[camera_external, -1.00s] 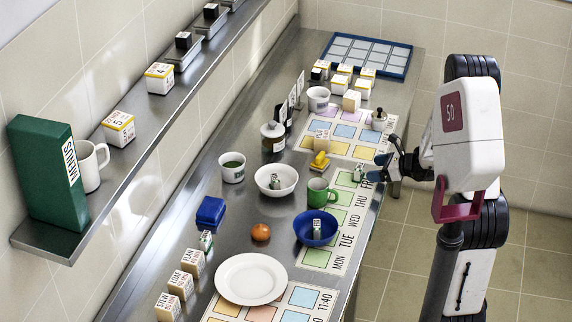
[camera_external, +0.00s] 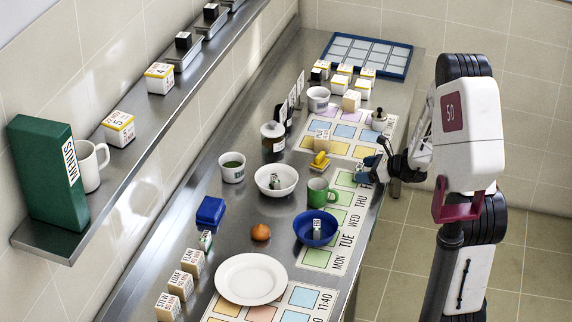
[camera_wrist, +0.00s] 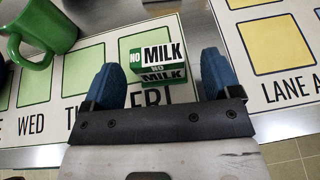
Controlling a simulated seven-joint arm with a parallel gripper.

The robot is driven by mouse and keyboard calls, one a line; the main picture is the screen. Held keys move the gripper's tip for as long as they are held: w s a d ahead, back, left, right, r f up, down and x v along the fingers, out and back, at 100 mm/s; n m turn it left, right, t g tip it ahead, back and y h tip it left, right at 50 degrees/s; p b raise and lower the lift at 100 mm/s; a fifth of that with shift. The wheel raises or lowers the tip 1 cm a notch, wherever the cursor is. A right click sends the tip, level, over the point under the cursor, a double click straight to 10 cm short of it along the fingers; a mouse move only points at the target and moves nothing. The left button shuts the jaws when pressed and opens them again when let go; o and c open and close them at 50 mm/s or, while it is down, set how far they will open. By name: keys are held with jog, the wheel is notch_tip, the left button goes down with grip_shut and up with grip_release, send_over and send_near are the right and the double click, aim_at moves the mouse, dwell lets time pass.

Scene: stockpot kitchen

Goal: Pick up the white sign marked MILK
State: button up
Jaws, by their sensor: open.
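The small sign block (camera_wrist: 158,58) stands on the FRI square of the weekday mat in the wrist view. Its face reads NO on a green part and MILK on a white part, with similar lettering on the side nearer me. My gripper (camera_wrist: 161,68) is open, with one blue finger on each side of the sign and clear gaps to it. In the external view my gripper (camera_external: 379,172) is at the right counter edge and largely hides the sign.
A green mug (camera_wrist: 42,30) stands left of the sign; it is also in the external view (camera_external: 320,193). A blue bowl (camera_external: 308,239) and a white bowl (camera_external: 262,188) each hold a small sign. A yellow object (camera_external: 320,160) and several blocks lie farther back.

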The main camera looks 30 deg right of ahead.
aim_at(360, 166)
jog(key=shift+x, duration=1.8)
jog(key=c, duration=1)
jog(key=shift+r, duration=0.75)
notch_tip(360, 166, up, 2)
jog(key=s, duration=0.5)
jog(key=s+a+r, duration=0.1)
jog(key=s, duration=0.4)
jog(key=s+a, duration=0.1)
jog(key=s, duration=0.5)
jog(key=shift+a+r, duration=0.2)
jog(key=shift+a, duration=0.05)
